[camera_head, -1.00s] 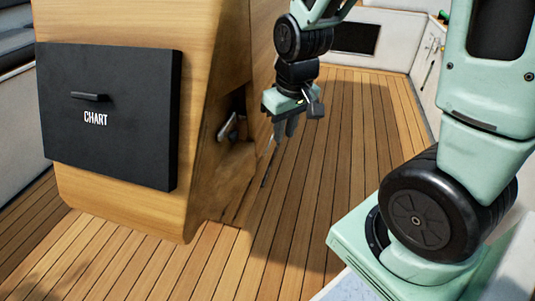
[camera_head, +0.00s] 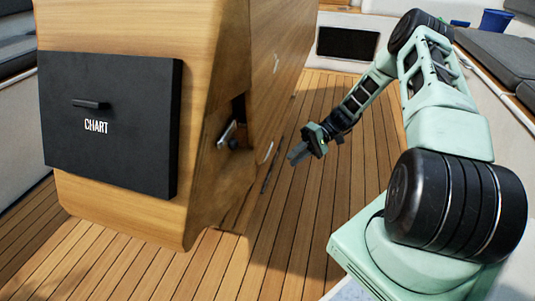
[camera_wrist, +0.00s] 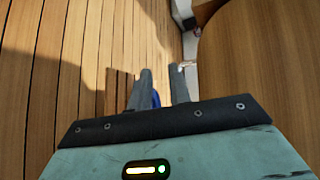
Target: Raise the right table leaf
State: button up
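The wooden table stands at the left and middle of the head view. Its right leaf (camera_head: 283,65) appears as a flat wooden panel hanging down on the right side, with small pale fittings on it. In the wrist view a wooden panel with a curved edge (camera_wrist: 265,65), apparently the leaf, fills the right side. My gripper (camera_head: 291,157) is beside the table, over the floor to the right of the leaf, pointing left and down. In the wrist view my gripper (camera_wrist: 160,70) has its two fingers apart with nothing held between them. I see no contact with the leaf.
A black CHART box (camera_head: 110,120) with a handle is on the table's near end. A dark opening (camera_head: 232,125) holds small items. A cushioned bench (camera_head: 490,60) with a blue bucket (camera_head: 496,21) is at the right.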

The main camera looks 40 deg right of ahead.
jog(key=d+f+m+t+y, duration=0.2)
jog(key=d+f+t+y, duration=0.15)
jog(key=d+t, duration=0.55)
jog(key=x, duration=0.5)
jog(key=b+x, duration=0.1)
jog(key=x, duration=0.5)
jog(key=b+x, duration=0.1)
jog(key=x, duration=0.4)
jog(key=shift+a+f, duration=0.25)
jog(key=shift+a, duration=0.1)
grip_shut()
